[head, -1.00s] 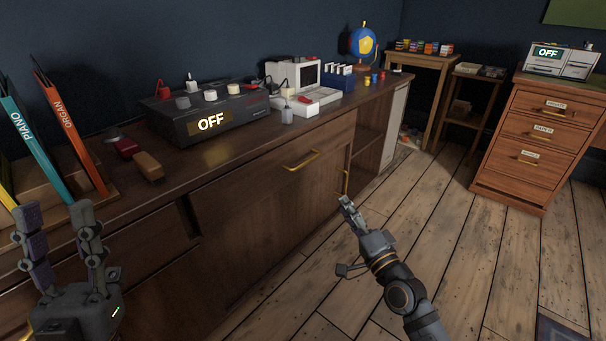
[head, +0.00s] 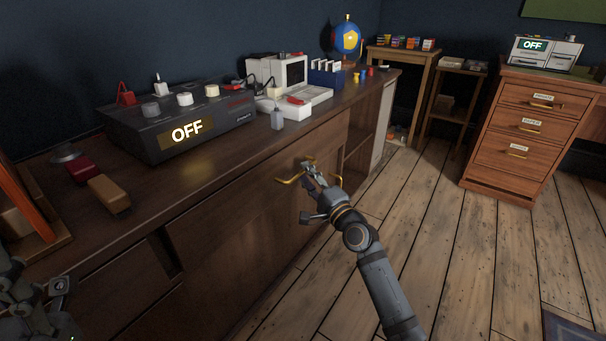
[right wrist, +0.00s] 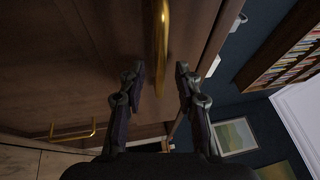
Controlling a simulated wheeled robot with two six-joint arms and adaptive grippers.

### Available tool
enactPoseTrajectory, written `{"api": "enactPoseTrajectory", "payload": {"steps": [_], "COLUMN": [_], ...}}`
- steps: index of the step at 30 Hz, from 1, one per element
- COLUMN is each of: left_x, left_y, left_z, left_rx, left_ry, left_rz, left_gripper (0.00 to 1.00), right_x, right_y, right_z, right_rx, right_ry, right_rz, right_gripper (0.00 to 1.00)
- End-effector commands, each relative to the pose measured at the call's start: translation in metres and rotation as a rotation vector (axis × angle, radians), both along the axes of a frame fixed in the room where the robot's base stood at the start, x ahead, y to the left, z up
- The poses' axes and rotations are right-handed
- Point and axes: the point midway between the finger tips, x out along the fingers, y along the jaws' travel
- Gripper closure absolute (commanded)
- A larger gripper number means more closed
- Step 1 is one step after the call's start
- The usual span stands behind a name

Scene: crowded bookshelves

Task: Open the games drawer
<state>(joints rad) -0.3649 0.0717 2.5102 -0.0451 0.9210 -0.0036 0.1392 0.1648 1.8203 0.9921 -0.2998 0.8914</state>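The dark wooden cabinet (head: 225,210) runs along the wall, and its front drawer has a brass bar handle (head: 288,181). No label is readable on this drawer, which looks closed. My right gripper (head: 312,172) is at this handle and hides its middle. In the right wrist view the brass handle (right wrist: 161,40) stands between and beyond the two open fingers (right wrist: 159,75), with gaps on both sides. My left gripper (head: 32,290) is partly in view at the bottom left, dark and cut off by the edge.
A second brass handle (head: 337,182) is just right of my right gripper. A black box reading OFF (head: 180,125) and a white computer (head: 295,85) stand on top. A labelled three-drawer cabinet (head: 520,135) stands at right, its drawers closed. The wooden floor (head: 430,235) between is clear.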

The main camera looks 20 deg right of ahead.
Motion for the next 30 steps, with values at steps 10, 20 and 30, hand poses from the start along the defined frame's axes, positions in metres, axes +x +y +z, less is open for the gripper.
{"api": "enactPoseTrajectory", "payload": {"steps": [10, 20, 30], "left_x": [0.0, 0.0, 0.0], "left_y": [-0.001, 0.0, 0.0], "left_z": [-0.006, -0.006, -0.006], "left_rx": [0.002, 0.002, 0.0], "left_ry": [-0.001, -0.001, 0.0], "left_rz": [0.005, 0.005, 0.005], "left_gripper": [0.6, 0.6, 0.6], "right_x": [0.022, 0.022, 0.022], "right_y": [0.006, 0.006, 0.006], "right_z": [0.004, 0.004, 0.003], "right_rx": [-0.001, -0.002, -0.001], "right_ry": [0.0, -0.001, 0.001], "right_rz": [0.0, 0.0, 0.0], "right_gripper": [0.66, 0.92, 1.0]}}
